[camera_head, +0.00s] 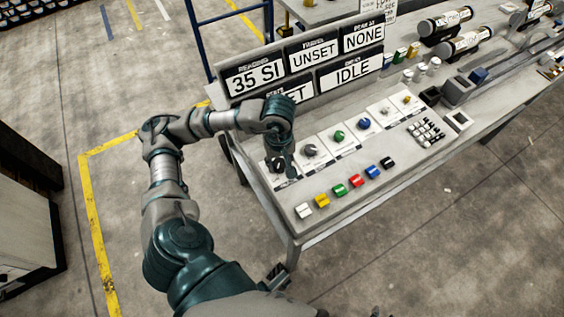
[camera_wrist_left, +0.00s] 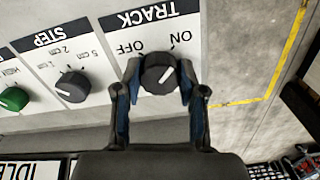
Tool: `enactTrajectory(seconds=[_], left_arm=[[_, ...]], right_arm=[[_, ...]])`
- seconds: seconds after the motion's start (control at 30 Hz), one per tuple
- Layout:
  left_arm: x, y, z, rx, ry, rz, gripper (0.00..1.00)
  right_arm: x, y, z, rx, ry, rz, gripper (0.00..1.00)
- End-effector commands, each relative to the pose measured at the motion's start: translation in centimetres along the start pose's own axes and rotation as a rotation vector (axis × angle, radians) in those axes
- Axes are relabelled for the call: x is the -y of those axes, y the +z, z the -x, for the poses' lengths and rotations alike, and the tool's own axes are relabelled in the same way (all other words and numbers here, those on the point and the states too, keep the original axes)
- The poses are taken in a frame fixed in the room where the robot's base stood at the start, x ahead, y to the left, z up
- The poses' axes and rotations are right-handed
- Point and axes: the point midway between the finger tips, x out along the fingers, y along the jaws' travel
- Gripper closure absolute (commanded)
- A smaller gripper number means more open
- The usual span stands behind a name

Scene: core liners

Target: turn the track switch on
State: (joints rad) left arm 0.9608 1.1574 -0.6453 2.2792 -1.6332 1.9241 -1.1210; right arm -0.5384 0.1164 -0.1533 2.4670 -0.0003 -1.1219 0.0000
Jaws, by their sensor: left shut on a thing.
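The track switch is a round black knob (camera_wrist_left: 160,73) on a white plate headed TRACK, with OFF and ON labels that show upside down in the left wrist view. The white mark on the knob slants up and right, toward the ON side. My left gripper (camera_wrist_left: 160,95) is shut on this knob, one finger on each side. In the head view my left gripper (camera_head: 283,168) reaches down onto the near left end of the console (camera_head: 345,200) and hides part of the knob (camera_head: 275,165).
The STEP knob (camera_wrist_left: 72,86) sits close beside it, with a green knob (camera_wrist_left: 13,98) beyond. Several coloured buttons, including a red one (camera_head: 356,180), line the console's front. Display panels (camera_head: 315,53) stand behind. Open floor lies left of the console.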

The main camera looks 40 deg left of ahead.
Motion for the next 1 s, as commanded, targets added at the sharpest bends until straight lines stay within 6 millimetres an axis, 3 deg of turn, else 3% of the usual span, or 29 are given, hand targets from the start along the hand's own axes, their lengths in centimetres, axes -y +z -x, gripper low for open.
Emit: enactTrajectory(seconds=[0.57,0.6,0.67,1.0], left_arm=[[-0.09,-0.19,0.10,-0.005,0.004,-0.026,0.95],[-0.09,-0.20,0.10,-0.005,0.005,-0.026,0.52],[-0.09,-0.18,0.11,-0.005,0.005,-0.026,0.37],[-0.03,0.02,0.28,-0.003,0.004,-0.028,0.35]], right_arm=[[0.14,-0.95,-0.33,-0.051,-0.003,0.000,0.60],[0.14,-0.95,-0.33,-0.050,-0.003,0.000,0.60],[0.13,-0.95,-0.33,-0.050,-0.003,0.000,0.60],[0.15,-0.87,-0.25,-0.051,-0.005,0.000,0.60]])
